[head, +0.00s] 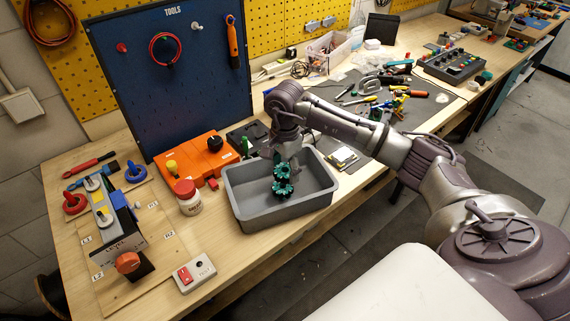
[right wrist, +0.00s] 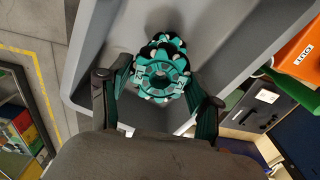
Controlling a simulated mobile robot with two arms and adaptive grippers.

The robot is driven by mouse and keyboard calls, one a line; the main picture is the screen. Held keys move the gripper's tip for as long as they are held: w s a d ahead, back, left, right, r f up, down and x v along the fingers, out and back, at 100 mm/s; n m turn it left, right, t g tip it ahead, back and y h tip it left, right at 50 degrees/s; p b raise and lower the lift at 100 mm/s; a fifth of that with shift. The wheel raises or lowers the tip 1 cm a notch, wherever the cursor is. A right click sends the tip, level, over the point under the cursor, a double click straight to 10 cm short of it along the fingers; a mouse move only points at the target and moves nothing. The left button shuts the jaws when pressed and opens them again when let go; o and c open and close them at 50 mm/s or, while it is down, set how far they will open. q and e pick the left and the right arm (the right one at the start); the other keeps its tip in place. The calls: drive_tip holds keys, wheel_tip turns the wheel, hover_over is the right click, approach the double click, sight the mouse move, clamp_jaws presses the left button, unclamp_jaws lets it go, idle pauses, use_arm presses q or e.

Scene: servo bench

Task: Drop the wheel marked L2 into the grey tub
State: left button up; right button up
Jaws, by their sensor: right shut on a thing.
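My right gripper (head: 284,163) points down over the grey tub (head: 292,210). It is shut on a teal toothed wheel with black rollers (right wrist: 163,77), which shows between the two fingers in the right wrist view. In the head view two teal shapes are stacked, the upper (head: 282,171) close under the gripper and the lower (head: 283,188) inside the tub's outline. I cannot tell whether the lower touches the tub floor. My left gripper is not in view.
A switch box (head: 194,274) lies near the front edge. A marked board (head: 160,250) carries a boxy unit at left. Tools lie on a dark mat at right.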

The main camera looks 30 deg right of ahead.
drive_tip(key=o, duration=1.4)
drive_tip(key=shift+c, duration=0.2)
wheel_tip(320, 180, up, 12)
drive_tip(key=shift+a, duration=0.1)
